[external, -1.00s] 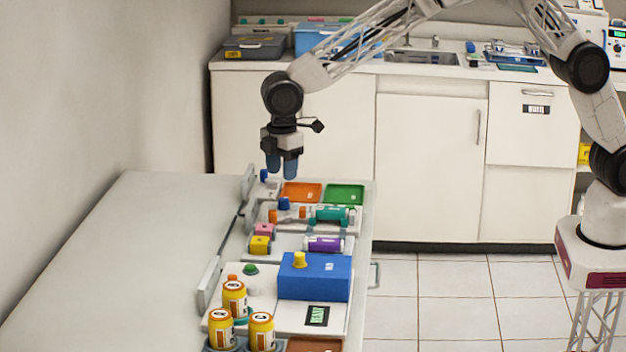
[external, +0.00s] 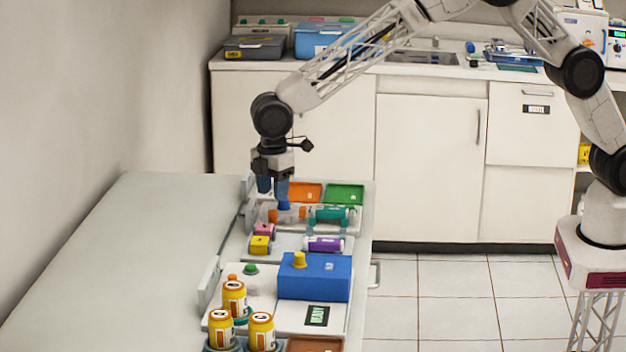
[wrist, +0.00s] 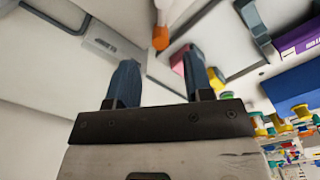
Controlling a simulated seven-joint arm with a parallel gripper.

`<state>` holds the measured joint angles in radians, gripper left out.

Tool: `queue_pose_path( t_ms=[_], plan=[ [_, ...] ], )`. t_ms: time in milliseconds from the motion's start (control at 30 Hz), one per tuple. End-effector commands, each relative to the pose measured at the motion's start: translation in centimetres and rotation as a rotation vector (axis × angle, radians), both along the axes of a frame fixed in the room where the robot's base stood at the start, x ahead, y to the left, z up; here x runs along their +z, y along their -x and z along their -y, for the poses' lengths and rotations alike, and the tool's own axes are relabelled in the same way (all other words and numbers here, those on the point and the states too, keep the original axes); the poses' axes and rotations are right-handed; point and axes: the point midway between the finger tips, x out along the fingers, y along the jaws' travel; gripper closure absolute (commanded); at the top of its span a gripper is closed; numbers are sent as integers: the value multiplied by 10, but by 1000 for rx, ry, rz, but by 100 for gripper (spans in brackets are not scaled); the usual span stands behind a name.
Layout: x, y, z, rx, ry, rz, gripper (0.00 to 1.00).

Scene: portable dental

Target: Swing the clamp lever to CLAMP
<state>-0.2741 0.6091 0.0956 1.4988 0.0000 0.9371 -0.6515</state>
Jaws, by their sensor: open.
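My gripper (external: 273,191) points down over the back end of the white bench, its two blue fingers apart and nothing between them. Its right fingertip is close to a blue knob (external: 284,206) on a pale tray; I cannot tell if they touch. Orange pieces (external: 273,216) stand beside the knob. In the wrist view my gripper (wrist: 160,75) is open, and an orange-tipped white rod (wrist: 160,38) shows beyond and between the fingers. It may be the clamp lever, but no CLAMP marking is readable. The fingers hide part of the tray.
A teal cylinder (external: 331,214) lies right of the knob. Orange (external: 303,191) and green (external: 344,194) trays are behind. Pink (external: 264,229) and yellow (external: 260,245) blocks, a purple piece (external: 325,244) and a blue box (external: 315,278) stand nearer. The bench's left side (external: 130,255) is clear.

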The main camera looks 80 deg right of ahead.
Motion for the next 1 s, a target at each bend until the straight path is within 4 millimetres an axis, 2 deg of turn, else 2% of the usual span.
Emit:
queue_pose_path(
  t_ms=[300, 500, 933, 1000],
  plan=[
    [-38, 0, 0, 0, 1, -2, 53],
    [-57, 0, 0, 0, 0, -1, 53],
    [-63, 0, 0, 0, 0, -1, 53],
    [-63, 0, 0, 0, 0, -1, 62]
  ],
)
